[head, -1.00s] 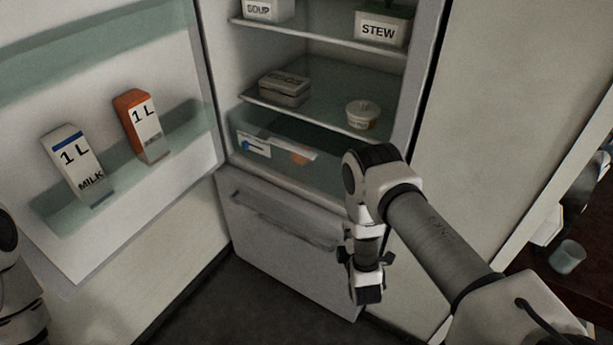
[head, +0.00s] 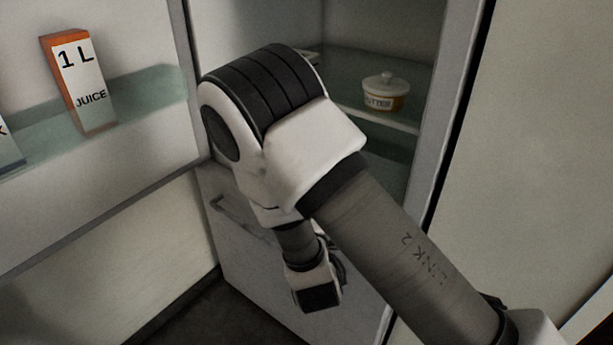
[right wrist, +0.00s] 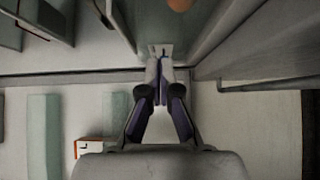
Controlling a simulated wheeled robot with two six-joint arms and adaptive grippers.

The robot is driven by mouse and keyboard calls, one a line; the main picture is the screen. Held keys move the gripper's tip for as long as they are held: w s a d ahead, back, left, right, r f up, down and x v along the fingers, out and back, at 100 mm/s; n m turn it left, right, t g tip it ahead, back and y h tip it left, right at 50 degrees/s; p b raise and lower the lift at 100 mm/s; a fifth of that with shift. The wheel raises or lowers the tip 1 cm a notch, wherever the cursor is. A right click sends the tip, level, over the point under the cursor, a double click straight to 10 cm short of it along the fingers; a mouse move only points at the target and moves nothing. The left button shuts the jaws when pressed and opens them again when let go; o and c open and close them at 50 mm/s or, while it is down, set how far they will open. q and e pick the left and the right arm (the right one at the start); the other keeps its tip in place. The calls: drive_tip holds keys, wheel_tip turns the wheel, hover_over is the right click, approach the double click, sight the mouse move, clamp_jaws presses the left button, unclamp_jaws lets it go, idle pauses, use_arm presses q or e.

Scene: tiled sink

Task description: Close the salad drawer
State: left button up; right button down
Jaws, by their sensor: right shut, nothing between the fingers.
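The salad drawer is mostly hidden behind my right arm in the head view. In the right wrist view, a greenish clear surface (right wrist: 192,28), which seems to be part of the drawer, lies beyond my fingertips, with a round orange thing (right wrist: 180,4) at the top edge. My right gripper (right wrist: 161,50) is shut and empty, its fingertips at the near side of that surface. I cannot tell whether they touch it. How far the drawer stands out cannot be told. My left gripper is not in view.
The open fridge door (head: 110,165) with a juice carton (head: 78,85) stands on the left. A butter tub (head: 385,95) sits on a shelf above. The closed lower freezer front (head: 235,245) with its bar handle is below. The fridge's right side wall (head: 455,130) is close to my arm.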

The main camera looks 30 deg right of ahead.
drive_tip(key=w+d, duration=0.6)
drive_tip(key=w, duration=0.3)
drive_tip(key=shift+d+b, duration=0.35)
drive_tip(key=shift+b, duration=0.05)
drive_tip(key=w+d+p, duration=0.1)
drive_tip(key=d, duration=0.2)
drive_tip(key=w+d+p, duration=0.1)
drive_tip(key=d, duration=0.1)
drive_tip(key=w+d+p, duration=0.1)
drive_tip(key=d, duration=0.2)
drive_tip(key=shift+w+d, duration=0.2)
drive_tip(key=shift+d, duration=0.1)
drive_tip(key=shift+r, duration=0.3)
drive_tip(key=shift+a, duration=0.1)
